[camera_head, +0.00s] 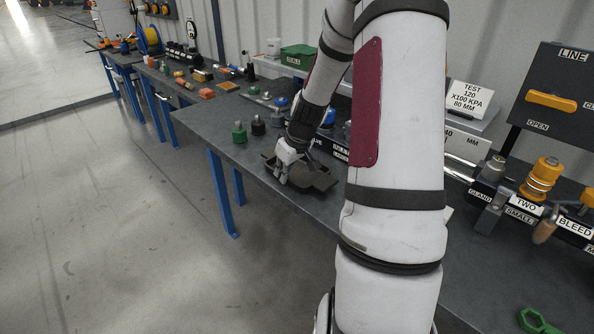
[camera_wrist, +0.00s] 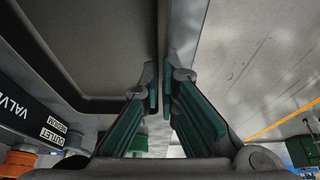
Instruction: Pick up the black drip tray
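The black drip tray (camera_head: 316,177) lies at the bench's front edge in the head view, a shallow dark box with raised walls. My gripper (camera_head: 284,172) points down at its left end. In the wrist view the tray (camera_wrist: 85,45) fills the upper left. My gripper (camera_wrist: 160,84) straddles one tray wall there, with one teal-padded finger inside and the other outside. The pads look closed against the wall with almost no gap. My arm hides part of the tray's surroundings in the head view. I cannot tell whether the tray is clear of the bench.
A green fitting (camera_head: 239,133) and a dark fitting (camera_head: 258,126) stand left of the tray. A labelled valve rack (camera_wrist: 40,120) is close beside it. A test sign (camera_head: 471,100) and brass coupler (camera_head: 541,178) are to the right. Open floor (camera_head: 110,220) lies in front.

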